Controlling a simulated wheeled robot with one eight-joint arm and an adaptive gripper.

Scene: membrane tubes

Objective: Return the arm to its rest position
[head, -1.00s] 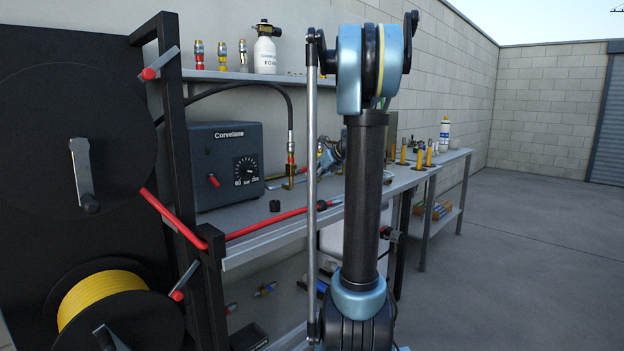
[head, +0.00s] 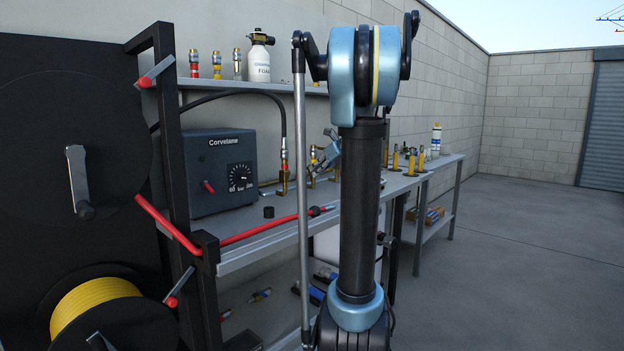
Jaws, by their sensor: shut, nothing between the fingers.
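My arm stands upright in the middle of the head view, its blue-and-black elbow joint at the top and a dark link below it. The link hides part of the bench behind it. My gripper (head: 325,158) shows only in part, as a small blue-grey and dark shape just left of the dark link, above the bench. It is shut, and I see nothing held in it. Its fingertips are too small and too covered to make out well.
A grey Corvelane box (head: 222,172) with a dial stands on the bench (head: 245,250). A red hose (head: 265,230) crosses the bench. A shelf (head: 260,87) with fittings and a white bottle (head: 258,62) is above. A black hose-reel frame (head: 180,160) is left. Open floor (head: 520,260) lies right.

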